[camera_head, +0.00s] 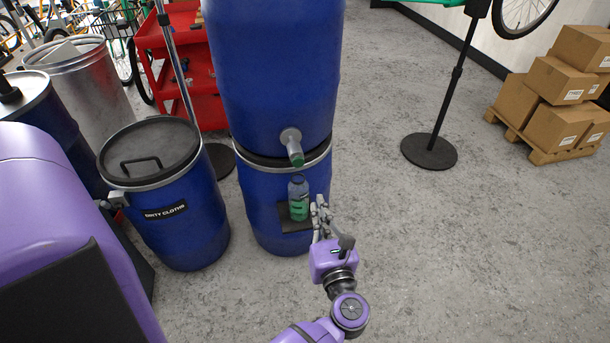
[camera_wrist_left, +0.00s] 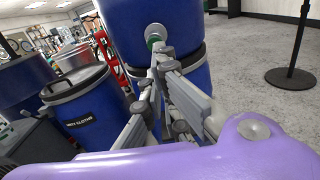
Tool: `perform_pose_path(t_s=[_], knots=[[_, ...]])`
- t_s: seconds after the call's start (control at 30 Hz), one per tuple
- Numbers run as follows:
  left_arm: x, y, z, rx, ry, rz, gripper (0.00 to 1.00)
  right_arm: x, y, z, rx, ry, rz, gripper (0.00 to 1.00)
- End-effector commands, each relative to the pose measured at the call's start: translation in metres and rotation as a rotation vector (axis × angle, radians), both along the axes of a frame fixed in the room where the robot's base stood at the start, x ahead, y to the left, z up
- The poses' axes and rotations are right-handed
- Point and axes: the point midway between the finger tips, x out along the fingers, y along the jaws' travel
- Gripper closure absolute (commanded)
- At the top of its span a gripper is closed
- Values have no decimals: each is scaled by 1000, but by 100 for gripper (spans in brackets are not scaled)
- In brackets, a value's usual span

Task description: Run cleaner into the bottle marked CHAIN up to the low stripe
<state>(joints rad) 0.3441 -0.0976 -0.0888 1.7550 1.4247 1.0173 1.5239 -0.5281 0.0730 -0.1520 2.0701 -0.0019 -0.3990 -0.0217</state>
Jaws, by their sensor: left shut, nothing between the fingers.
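A small clear bluish bottle (camera_head: 298,185) with green in its lower part stands upright on a dark shelf (camera_head: 290,225). I cannot tell whether the green is liquid or label, and I cannot read any marking or stripe. Above it a grey tap (camera_head: 292,145) with a green tip sticks out of the upper blue drum (camera_head: 270,70); the tap also shows in the wrist view (camera_wrist_left: 155,34). My left gripper (camera_head: 319,204) is shut and empty, just right of the bottle. Its fingers (camera_wrist_left: 160,62) fill the middle of the wrist view and the bottle cannot be made out there. My right gripper is not in view.
A lidded blue drum marked DIRTY CLOTHS (camera_head: 170,205) stands to the left. Behind are a red tool cart (camera_head: 180,50) and a metal bin (camera_head: 90,85). A black stand base (camera_head: 430,151) and boxes on a pallet (camera_head: 552,125) stand right. The floor between is clear.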

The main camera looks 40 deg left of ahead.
Motion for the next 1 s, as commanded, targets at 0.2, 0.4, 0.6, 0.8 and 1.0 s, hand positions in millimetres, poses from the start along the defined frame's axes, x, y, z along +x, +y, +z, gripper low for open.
perform_pose_path(t_s=[0.2, 0.4, 0.6, 0.8, 1.0], knots=[[-2, 2, 1, -33, -40, 13, 100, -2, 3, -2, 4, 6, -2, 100], [-2, 2, 1, -30, -39, 12, 100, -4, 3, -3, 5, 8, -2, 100], [6, 11, 2, -27, -39, 11, 100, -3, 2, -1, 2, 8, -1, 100], [31, 40, 5, -24, -41, 11, 100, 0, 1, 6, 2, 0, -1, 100], [60, 73, 4, -23, -39, 10, 100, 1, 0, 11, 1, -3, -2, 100]])
